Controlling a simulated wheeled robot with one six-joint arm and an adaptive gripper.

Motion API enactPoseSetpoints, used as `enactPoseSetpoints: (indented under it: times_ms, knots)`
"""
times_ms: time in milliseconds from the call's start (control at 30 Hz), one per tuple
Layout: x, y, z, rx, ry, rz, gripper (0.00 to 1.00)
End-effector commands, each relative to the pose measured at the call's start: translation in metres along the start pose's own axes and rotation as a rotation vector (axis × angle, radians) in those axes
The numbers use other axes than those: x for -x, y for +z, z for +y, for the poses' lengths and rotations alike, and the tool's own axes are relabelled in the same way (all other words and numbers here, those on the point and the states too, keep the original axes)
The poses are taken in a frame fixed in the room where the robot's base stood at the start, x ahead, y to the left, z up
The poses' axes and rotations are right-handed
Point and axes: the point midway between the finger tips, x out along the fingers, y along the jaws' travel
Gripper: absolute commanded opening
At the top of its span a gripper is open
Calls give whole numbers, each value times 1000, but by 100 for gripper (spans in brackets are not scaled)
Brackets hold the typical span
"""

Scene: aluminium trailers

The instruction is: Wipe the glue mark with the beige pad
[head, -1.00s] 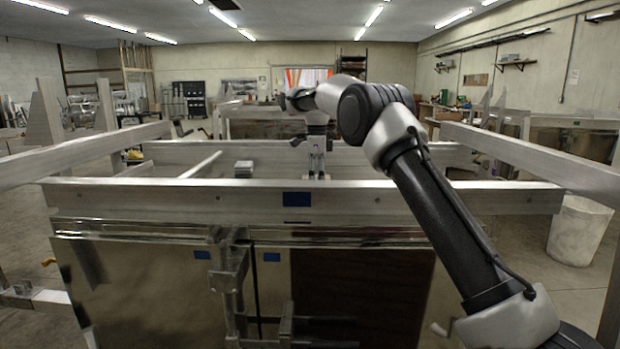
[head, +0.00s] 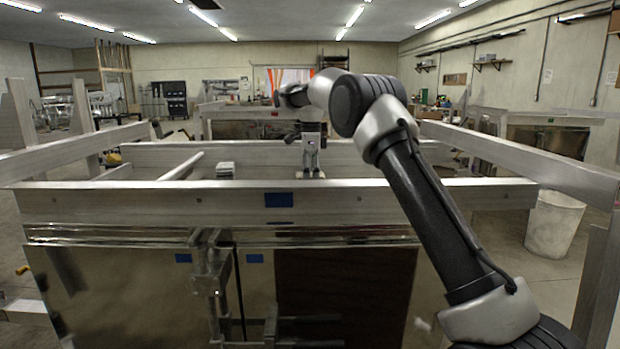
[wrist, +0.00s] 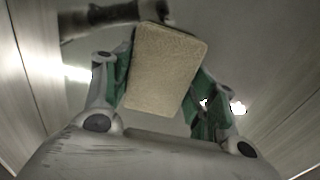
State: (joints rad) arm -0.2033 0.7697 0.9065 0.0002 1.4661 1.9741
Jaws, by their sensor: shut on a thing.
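The beige pad (wrist: 165,70) is a flat rounded block held between the green-lined fingers of my gripper (wrist: 163,85) in the wrist view. My gripper is shut on it. In the head view my gripper (head: 313,172) points down behind the trailer's front beam, low over the inside of the frame. I cannot tell whether the pad touches the surface.
The aluminium front beam (head: 150,202) stands between my body and the gripper. A small grey stack (head: 225,169) lies left of the gripper, near a slanted rail (head: 181,166). Side rails (head: 520,158) flank the frame. A white bin (head: 554,224) stands at the right.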

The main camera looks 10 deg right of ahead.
Motion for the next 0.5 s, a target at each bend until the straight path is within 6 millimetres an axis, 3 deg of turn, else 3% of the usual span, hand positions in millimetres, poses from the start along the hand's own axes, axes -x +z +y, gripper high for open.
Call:
enactPoseSetpoints:
  times_ms: [500]
  knots:
    - [50, 0, 0, 0, 0, 0, 38]
